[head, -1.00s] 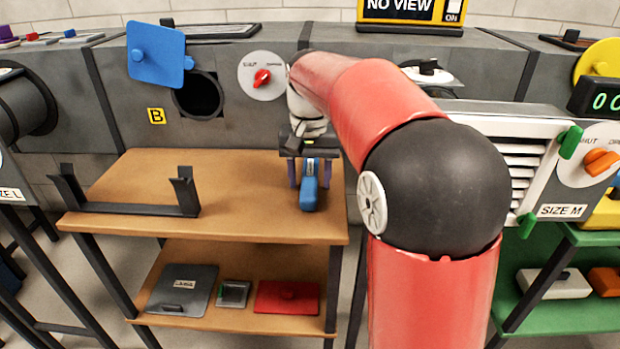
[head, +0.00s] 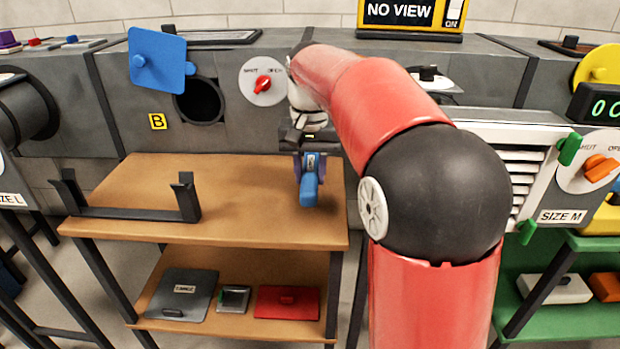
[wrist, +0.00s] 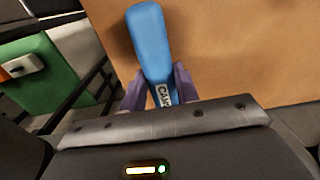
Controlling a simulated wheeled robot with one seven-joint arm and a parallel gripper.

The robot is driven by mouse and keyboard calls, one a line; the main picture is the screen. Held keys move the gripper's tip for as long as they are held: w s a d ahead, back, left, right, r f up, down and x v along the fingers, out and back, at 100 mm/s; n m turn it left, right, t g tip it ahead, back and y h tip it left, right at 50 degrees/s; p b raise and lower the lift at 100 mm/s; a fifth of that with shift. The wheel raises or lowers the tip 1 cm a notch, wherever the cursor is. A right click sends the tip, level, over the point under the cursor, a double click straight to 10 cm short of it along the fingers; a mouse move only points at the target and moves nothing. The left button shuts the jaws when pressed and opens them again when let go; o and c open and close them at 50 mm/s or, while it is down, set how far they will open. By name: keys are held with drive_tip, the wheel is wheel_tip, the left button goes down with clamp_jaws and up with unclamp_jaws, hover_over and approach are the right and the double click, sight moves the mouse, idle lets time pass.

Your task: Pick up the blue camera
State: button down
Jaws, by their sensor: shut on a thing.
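The blue camera (head: 308,190) is a slim blue body with a white label at its back end. It is over the right part of the wooden table's top (head: 245,205). My gripper (head: 310,168) comes down from above with its purple fingers shut on the camera's two sides. In the wrist view the camera (wrist: 150,45) points away from the palm between the purple fingers (wrist: 160,90), its label partly hidden. I cannot tell for sure whether it touches the table top.
A black cradle (head: 130,212) stands on the table's left. The duct behind has an open round hole (head: 200,101), a swung-up blue cover (head: 160,58) and a red knob (head: 263,84). A grey plate (head: 183,295) and red plate (head: 288,302) lie on the lower shelf. The table's middle is clear.

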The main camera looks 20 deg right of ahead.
sight(310, 172)
wheel_tip(310, 172, up, 18)
drive_tip(key=p, duration=0.1)
drive_tip(key=shift+f, duration=0.2)
